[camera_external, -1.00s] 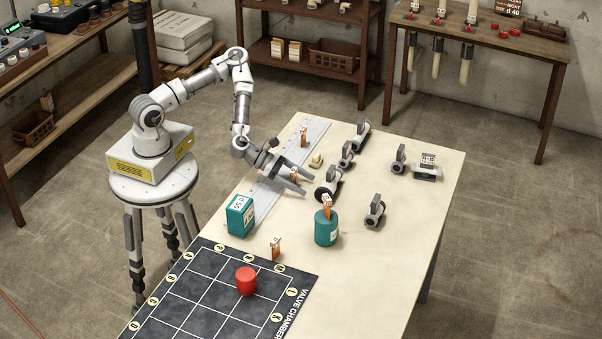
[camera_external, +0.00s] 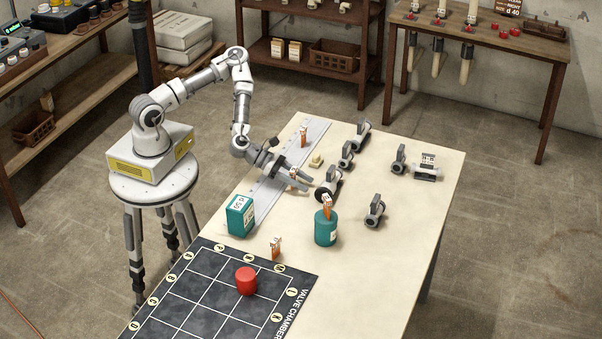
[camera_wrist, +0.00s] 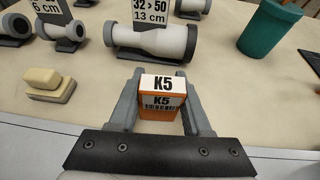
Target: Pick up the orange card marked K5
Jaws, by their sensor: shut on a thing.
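The orange card marked K5 (camera_wrist: 163,98) stands between the two fingers of my gripper (camera_wrist: 160,100) in the wrist view. In the external view my gripper (camera_external: 301,179) is low over the table's left side, shut on the card (camera_external: 294,173), which is partly hidden by the fingers. I cannot tell whether the card is clear of the surface.
A grey pipe piece marked 32 > 50 (camera_wrist: 152,42) lies just beyond the gripper. Yellowish blocks (camera_wrist: 54,85) are to its left. A teal cup (camera_external: 326,230) holding an orange card and a teal box (camera_external: 240,215) stand nearby. A red cylinder (camera_external: 246,281) stands on the dark grid mat (camera_external: 190,318).

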